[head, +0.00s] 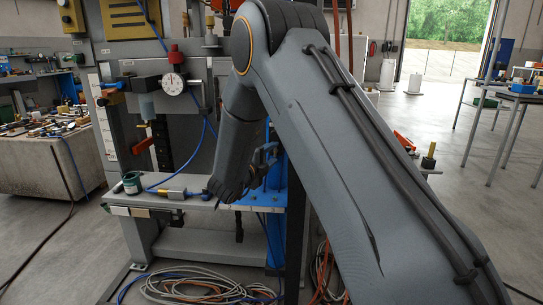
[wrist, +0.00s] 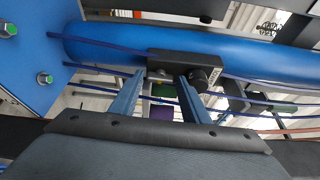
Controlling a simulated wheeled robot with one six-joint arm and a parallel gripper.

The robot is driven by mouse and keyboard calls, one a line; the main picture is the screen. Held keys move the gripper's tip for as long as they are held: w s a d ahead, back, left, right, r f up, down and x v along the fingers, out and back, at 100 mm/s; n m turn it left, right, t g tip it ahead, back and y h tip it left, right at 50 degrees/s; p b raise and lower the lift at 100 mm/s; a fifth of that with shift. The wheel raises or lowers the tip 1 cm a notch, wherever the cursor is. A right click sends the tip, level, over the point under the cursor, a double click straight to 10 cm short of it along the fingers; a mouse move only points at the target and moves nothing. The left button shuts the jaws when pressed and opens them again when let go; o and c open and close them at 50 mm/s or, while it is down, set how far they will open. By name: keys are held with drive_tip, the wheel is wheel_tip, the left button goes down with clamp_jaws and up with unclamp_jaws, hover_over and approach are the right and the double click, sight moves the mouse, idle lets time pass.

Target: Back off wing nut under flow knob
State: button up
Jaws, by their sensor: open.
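In the wrist view a dark valve block (wrist: 178,64) sits against the blue cylinder (wrist: 110,42). A round black knob (wrist: 205,76) is at the right end of the block. A small light metal piece (wrist: 160,75) shows at the block's lower edge; I cannot tell if it is the wing nut. My gripper (wrist: 163,79) is open, its two blue-grey fingers pointing at the block with the metal piece between their tips. The knob lies just right of the right fingertip. I cannot tell whether either finger touches. In the head view my arm hides most of the work spot.
Blue hoses (wrist: 90,70) run along and below the cylinder.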

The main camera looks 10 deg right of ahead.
drive_tip(key=c, duration=0.8)
drive_tip(key=n, duration=0.2)
drive_tip(key=n+t, duration=0.1)
drive_tip(key=n+h, duration=0.1)
drive_tip(key=n, duration=0.1)
drive_tip(key=shift+d+f+n+t, duration=0.15)
drive_tip(key=shift+f+n+t, duration=0.15)
drive_tip(key=shift+f+t, duration=0.1)
drive_tip(key=n+t, duration=0.1)
drive_tip(key=n, duration=0.3)
drive_tip(key=n+t+y, duration=0.1)
drive_tip(key=n+t, duration=0.1)
drive_tip(key=n, duration=0.1)
drive_tip(key=shift+d+n, duration=0.15)
drive_tip(key=shift+n, duration=0.25)
drive_tip(key=shift+f+y, duration=0.1)
drive_tip(key=shift+y, duration=0.2)
drive_tip(key=o, duration=0.8)
